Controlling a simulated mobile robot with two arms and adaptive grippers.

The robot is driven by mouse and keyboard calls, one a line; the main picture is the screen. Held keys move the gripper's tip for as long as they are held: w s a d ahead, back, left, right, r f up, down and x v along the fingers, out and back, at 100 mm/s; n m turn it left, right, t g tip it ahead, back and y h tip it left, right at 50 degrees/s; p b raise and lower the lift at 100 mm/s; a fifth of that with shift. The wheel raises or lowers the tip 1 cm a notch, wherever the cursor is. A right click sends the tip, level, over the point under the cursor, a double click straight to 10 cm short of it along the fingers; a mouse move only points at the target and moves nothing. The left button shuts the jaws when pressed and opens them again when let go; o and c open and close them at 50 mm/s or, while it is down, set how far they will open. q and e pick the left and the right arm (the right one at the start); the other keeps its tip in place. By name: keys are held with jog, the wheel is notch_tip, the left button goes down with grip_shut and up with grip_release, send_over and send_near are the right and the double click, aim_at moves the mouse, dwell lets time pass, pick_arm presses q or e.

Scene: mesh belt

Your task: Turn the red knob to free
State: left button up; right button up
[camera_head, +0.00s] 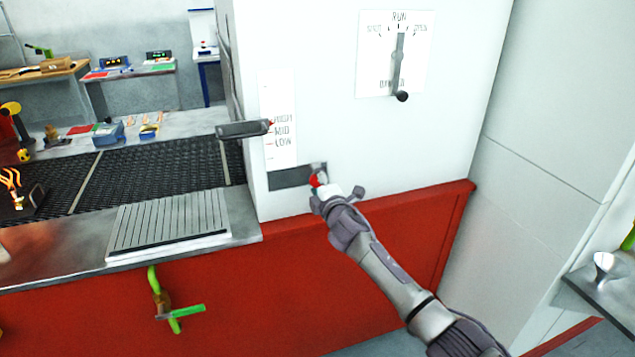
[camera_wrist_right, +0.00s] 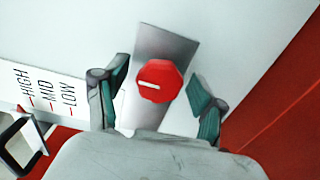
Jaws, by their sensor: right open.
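The red knob (camera_wrist_right: 160,86) is an octagonal disc with a white pointer line toward its left edge in the right wrist view. It sits on a grey metal plate (camera_wrist_right: 166,43) on the white cabinet face. In the head view only a small part of the knob (camera_head: 314,181) shows beside my right gripper (camera_head: 326,188), which hides the rest. In the right wrist view my right gripper (camera_wrist_right: 158,98) is open, with one finger on each side of the knob and gaps between them. No label for the knob positions can be read. My left gripper is not in view.
A HIGH/MID/LOW scale (camera_head: 281,125) with a dark lever handle (camera_head: 243,129) is left of the knob. A dial with a black-tipped lever (camera_head: 402,96) is above right. A red base (camera_head: 400,235) runs below, with a green-handled valve (camera_head: 180,312).

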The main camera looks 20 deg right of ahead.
jog(key=shift+s, duration=0.15)
jog(key=s, duration=1.1)
jog(key=shift+s+d, duration=0.2)
jog(key=shift+s, duration=0.15)
jog(key=s+d+f+m+g, duration=0.1)
jog(key=s+f+m+g, duration=0.1)
jog(key=f, duration=0.8)
jog(key=s+d+f+m+g, duration=0.2)
jog(key=f, duration=0.8)
jog(key=s+d+f+m+g+h, duration=0.1)
jog(key=s+f+m+g, duration=0.15)
jog(key=s+f, duration=0.65)
jog(key=s+f+m+g, duration=0.2)
jog(key=s+f+g, duration=0.15)
jog(key=f, duration=0.95)
jog(key=s+a+f+m+g, duration=0.1)
jog(key=s+f+m+g, duration=0.1)
jog(key=s+f, duration=0.7)
jog(key=s+f+m+g, duration=0.15)
jog(key=s+f, duration=0.35)
jog(key=s, duration=0.7)
jog(key=s+a+f+m+g, duration=0.1)
jog(key=s+f+m, duration=0.1)
jog(key=s, duration=0.8)
jog(key=s+a+f+m+g, duration=0.1)
jog(key=s+f+m+g, duration=0.1)
jog(key=s, duration=0.9)
jog(key=shift+a+f, duration=0.25)
jog(key=shift+f, duration=0.5)
